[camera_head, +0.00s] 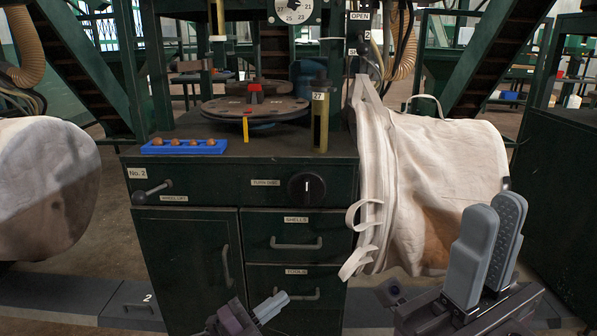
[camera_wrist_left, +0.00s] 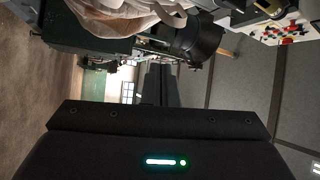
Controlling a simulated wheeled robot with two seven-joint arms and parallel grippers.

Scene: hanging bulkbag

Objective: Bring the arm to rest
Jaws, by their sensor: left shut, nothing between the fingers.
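My left gripper (camera_head: 270,307) is low in the head view, in front of the drawers of the dark green cabinet. Its light fingers are shut with nothing between them. My right gripper (camera_head: 490,245) is large at the lower right with its two grey fingers upright and close together. I cannot tell whether a gap is left between them. Nothing is seen held in it. The white bulk bag (camera_head: 445,170) hangs behind my right gripper, with loose straps on its left side. In the left wrist view, pale bag cloth (camera_wrist_left: 130,15) shows at the top.
The cabinet (camera_head: 185,265) stands in the centre with a round turntable (camera_head: 225,112) and a blue tray (camera_head: 184,146) of several small knobs on top. Another pale bag (camera_head: 45,185) is at the far left. Dark green frames stand around. Bare floor shows between left bag and cabinet.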

